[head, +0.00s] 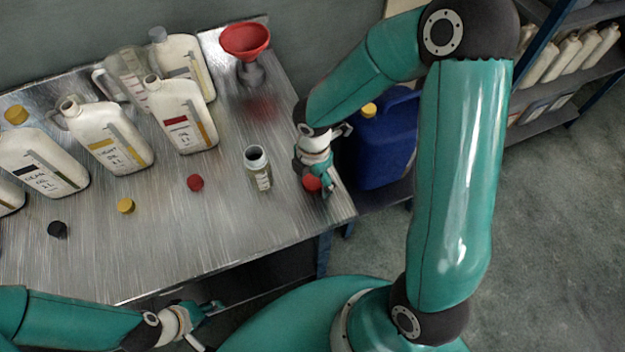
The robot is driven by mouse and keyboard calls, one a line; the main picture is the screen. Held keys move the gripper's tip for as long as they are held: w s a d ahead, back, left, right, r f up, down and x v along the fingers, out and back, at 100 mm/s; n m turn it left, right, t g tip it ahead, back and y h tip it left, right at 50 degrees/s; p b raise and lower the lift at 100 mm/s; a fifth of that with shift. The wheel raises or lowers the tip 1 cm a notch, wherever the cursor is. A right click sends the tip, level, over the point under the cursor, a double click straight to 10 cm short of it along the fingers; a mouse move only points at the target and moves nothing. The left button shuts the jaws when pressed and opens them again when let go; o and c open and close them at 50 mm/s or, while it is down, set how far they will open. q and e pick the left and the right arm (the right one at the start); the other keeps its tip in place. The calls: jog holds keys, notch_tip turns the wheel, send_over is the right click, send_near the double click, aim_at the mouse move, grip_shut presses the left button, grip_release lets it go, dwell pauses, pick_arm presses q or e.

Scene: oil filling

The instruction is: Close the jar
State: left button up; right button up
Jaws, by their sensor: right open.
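A small glass jar (258,172) stands upright and uncovered on the metal table (240,225). A red lid (311,183) lies to its right, near the table's right edge. My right gripper (326,184) is open and reaches down at the red lid, its fingers partly covering it. I cannot tell whether the fingers touch it. My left gripper (211,322) is open and empty, low in the picture in front of the table's front edge.
A red funnel (245,42) stands at the back right. Several white oil bottles (183,118) and a clear jug (128,72) stand along the back. Loose red (195,183), yellow (125,205) and black (58,229) caps lie in front. A blue canister (385,145) stands beyond the table's right edge.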

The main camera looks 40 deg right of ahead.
aim_at(313, 180)
jog(key=c, duration=0.8)
jog(key=shift+c, duration=0.2)
jog(key=shift+r, duration=0.15)
notch_tip(313, 180, up, 20)
jog(key=p, duration=0.1)
